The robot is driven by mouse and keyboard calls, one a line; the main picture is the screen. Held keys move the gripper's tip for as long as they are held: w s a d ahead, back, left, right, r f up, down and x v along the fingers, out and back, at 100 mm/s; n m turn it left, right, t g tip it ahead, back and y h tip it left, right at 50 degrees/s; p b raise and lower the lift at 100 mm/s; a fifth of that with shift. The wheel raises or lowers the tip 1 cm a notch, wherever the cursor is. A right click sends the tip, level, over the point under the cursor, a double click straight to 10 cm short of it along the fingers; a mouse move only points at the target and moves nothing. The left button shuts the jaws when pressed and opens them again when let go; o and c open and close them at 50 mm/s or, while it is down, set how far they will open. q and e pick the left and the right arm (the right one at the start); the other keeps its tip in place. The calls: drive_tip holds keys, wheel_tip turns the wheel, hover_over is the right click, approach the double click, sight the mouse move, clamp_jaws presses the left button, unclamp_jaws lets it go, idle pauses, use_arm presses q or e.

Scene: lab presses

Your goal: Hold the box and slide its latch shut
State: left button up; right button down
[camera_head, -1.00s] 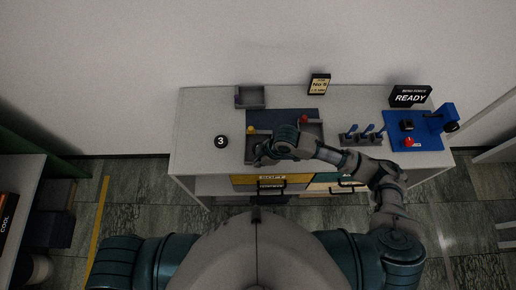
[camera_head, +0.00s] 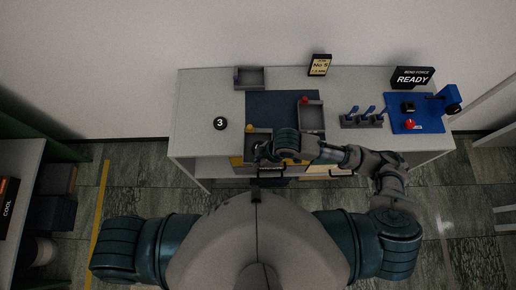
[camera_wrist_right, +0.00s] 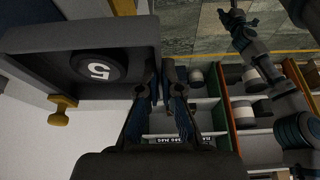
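A second grey box (camera_head: 311,118) with a red knob (camera_head: 304,99) stands on the blue mat (camera_head: 275,104). No latch can be told apart for certain.
A black disc marked 3 (camera_head: 220,123) and a small grey tray (camera_head: 249,78) are on the left. Blue levers (camera_head: 364,117) and a blue press (camera_head: 416,114) with a READY sign (camera_head: 412,77) are on the right. Drawers are under the table front.

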sight(259, 144)
drive_tip(key=shift+w+d+f, duration=0.1)
drive_tip(key=shift+w+f, duration=0.1)
drive_tip(key=shift+w, duration=0.7)
drive_tip(key=shift+w+f, duration=0.2)
drive_tip(key=shift+w, duration=0.45)
drive_tip(key=shift+w+f, duration=0.15)
drive_tip(key=shift+w, duration=0.5)
drive_tip(key=shift+w+f, duration=0.25)
drive_tip(key=shift+w, duration=0.55)
drive_tip(key=shift+w+f, duration=0.2)
drive_tip(key=shift+w, duration=0.6)
drive_tip(key=shift+w+d+f+b, duration=0.1)
drive_tip(key=shift+w+f+b, duration=0.25)
drive_tip(key=shift+w, duration=0.95)
drive_tip(key=shift+w+d+f+b, duration=0.1)
drive_tip(key=shift+w+f+b, duration=0.25)
drive_tip(key=shift+w, duration=0.9)
drive_tip(key=shift+w+f+b, duration=0.3)
drive_tip(key=shift+w+b, duration=0.1)
drive_tip(key=shift+w, duration=0.9)
drive_tip(key=shift+f, duration=0.4)
